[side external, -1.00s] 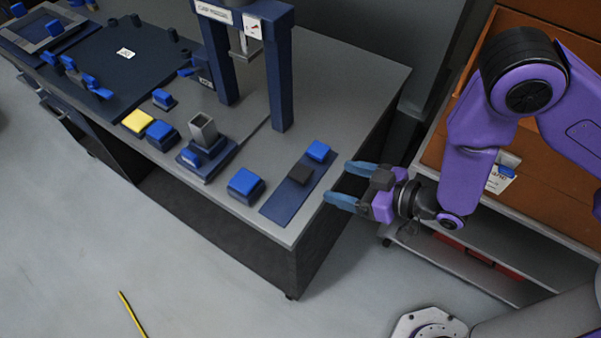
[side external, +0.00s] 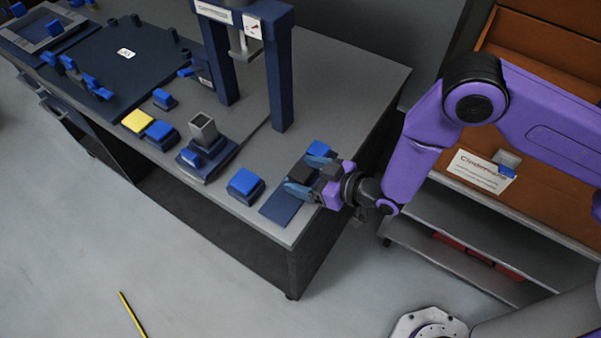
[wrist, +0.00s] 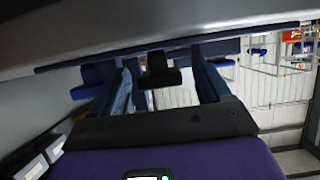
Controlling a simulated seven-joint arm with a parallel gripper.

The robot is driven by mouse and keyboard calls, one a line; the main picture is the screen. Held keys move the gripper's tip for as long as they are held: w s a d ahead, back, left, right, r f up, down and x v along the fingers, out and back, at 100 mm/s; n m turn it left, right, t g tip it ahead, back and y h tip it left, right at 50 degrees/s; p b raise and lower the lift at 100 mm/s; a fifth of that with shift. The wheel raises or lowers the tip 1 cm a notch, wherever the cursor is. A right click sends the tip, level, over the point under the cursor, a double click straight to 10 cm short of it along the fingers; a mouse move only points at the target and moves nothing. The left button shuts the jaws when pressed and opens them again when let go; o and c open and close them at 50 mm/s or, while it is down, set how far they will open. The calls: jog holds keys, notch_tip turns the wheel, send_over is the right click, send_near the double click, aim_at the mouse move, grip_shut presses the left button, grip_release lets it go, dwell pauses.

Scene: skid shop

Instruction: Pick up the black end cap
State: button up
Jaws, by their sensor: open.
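The black end cap (side external: 301,170) sits on a narrow dark blue mat (side external: 281,209) near the bench's front right corner. My gripper (side external: 298,174) is low over the mat, its blue fingers on either side of the cap. The fingers partly hide the cap in the side view. In the wrist view, a dark block that looks like the cap (wrist: 158,72) shows between the two open fingers (wrist: 162,82), with gaps at its sides. I cannot tell whether either finger touches it.
A blue block (side external: 319,149) is at the mat's far end, close to my gripper. Another blue block (side external: 245,184) stands left of the mat. A fixture with a grey square tube (side external: 203,130) and a dark blue press frame (side external: 280,80) stand further back.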

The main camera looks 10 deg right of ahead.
jog(key=shift+x, duration=0.8)
jog(key=c, duration=1)
jog(key=shift+r, duration=0.15)
